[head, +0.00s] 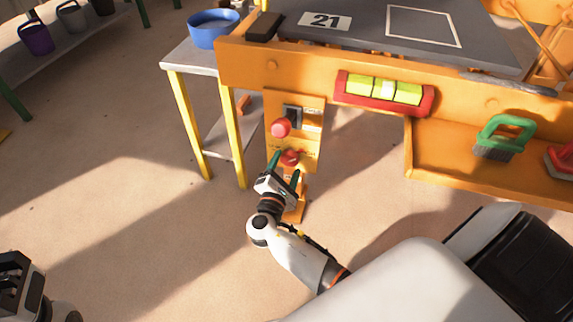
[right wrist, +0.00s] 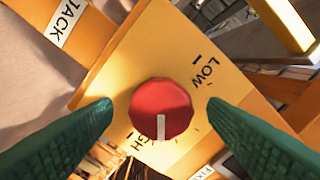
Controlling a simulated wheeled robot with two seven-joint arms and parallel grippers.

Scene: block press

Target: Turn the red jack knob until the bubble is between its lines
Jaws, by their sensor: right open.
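The red jack knob (right wrist: 161,107) sits on a yellow panel between the words LOW and HIGH, its white mark pointing down in the right wrist view, near HIGH. In the head view the knob (head: 290,157) is low on the panel. My right gripper (head: 284,174) is open, its green fingers either side of the knob and apart from it in the right wrist view. The level (head: 431,101) has a yellow-green vial in a red frame on the press front; a paler patch shows near its middle, but bubble and lines are too small to tell apart. My left gripper (head: 14,285) is partly cut off at lower left.
A side table (head: 190,57) holds a blue bowl (head: 213,30). A green-handled brush (head: 504,134) lies on the orange shelf at right. Open floor lies left.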

